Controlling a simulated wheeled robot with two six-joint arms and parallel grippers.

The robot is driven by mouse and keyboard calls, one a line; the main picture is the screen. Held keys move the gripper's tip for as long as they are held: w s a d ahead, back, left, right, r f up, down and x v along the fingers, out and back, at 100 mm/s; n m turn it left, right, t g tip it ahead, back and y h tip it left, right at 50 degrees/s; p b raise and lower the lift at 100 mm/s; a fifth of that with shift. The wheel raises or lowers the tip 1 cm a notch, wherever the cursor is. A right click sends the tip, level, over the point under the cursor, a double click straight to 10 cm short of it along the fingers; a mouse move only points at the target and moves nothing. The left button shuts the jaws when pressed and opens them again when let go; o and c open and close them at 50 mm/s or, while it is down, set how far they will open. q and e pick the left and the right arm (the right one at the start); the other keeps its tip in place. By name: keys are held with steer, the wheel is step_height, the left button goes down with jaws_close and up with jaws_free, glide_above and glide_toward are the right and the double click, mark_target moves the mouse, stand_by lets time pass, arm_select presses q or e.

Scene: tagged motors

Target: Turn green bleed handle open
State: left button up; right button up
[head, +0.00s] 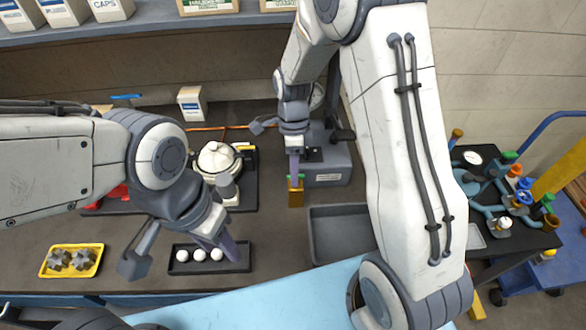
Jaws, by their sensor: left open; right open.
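A small brass-coloured block with a green part on top (296,190) stands on the bench in the middle. At the right, a blue-grey pipe assembly (490,188) carries green knobs (509,157) (547,199) among orange, blue and white ones. I cannot tell which green part is the bleed handle, or how it is turned. My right gripper (277,148) is open and empty; one finger points down just above the brass block, and I cannot tell if it touches. My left gripper (182,254) is open over the black tray with white balls (245,265).
A grey machine (330,168) stands beside the brass block, with an empty grey tray (338,240) in front. A yellow tray (45,270) holds metal parts at left. A white pot-like device (216,158) stands behind my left gripper. My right arm covers much of the middle right.

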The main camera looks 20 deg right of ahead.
steer(key=shift+s+f, duration=0.1)
steer(key=shift+f, duration=0.15)
jaws_close()
